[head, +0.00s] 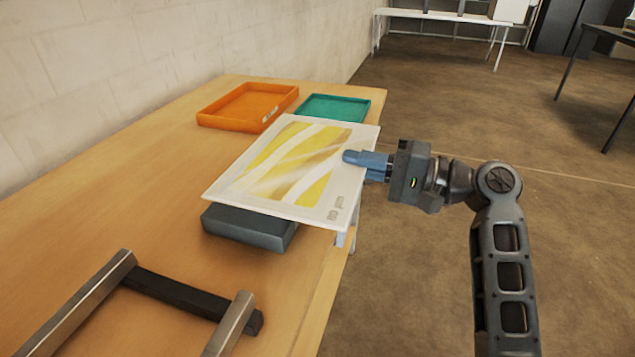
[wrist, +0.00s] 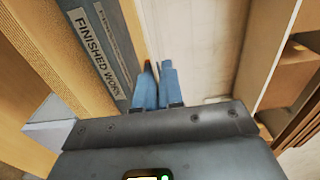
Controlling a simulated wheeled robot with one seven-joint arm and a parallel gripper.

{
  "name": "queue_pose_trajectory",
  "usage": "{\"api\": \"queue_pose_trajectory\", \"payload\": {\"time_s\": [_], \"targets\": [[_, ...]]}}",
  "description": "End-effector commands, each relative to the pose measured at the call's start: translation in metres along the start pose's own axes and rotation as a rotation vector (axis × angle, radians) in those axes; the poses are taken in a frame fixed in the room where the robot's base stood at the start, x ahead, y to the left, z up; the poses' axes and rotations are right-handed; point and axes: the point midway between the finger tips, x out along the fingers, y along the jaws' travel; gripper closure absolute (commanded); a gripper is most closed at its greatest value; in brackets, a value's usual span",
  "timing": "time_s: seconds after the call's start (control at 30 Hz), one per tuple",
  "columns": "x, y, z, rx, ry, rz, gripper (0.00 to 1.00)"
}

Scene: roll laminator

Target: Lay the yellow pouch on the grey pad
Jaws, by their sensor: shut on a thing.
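The yellow pouch (head: 290,165), a flat white-bordered sheet with yellow bands, is in the head view over the wooden table. My gripper (head: 352,157) has its blue fingers shut on the pouch's right edge. The grey pad (head: 248,228), a dark block, shows below the pouch's near edge. The pouch hides most of it, and I cannot tell whether they touch. In the wrist view, my fingers (wrist: 158,80) are close together, beside a dark grey face (wrist: 100,50) labelled "FINISHED WORK". The pouch is not clearly distinguishable there.
An orange tray (head: 248,107) and a green tray (head: 335,107) stand behind the pouch. A dark bar with metal side rails (head: 190,295) is at the table's near end. The table (head: 130,200) is clear on the left. Open floor lies right of its edge.

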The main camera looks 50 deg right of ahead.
Motion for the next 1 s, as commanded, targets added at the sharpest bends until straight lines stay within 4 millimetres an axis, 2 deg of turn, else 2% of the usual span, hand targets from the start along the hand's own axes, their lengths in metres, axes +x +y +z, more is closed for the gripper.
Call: {"api": "queue_pose_trajectory", "payload": {"time_s": [0.03,0.2,0.33,0.47,0.73,1.0], "targets": [[0.011,0.006,-0.003,0.003,-0.003,0.001,1.00],[0.041,0.025,-0.012,0.002,-0.001,0.001,1.00],[0.053,0.033,-0.016,0.000,0.001,0.000,1.00],[0.057,0.040,-0.017,0.001,0.002,0.001,1.00],[0.057,0.074,-0.017,0.001,0.002,0.001,1.00],[0.057,0.076,-0.017,0.000,0.001,0.000,1.00]]}}
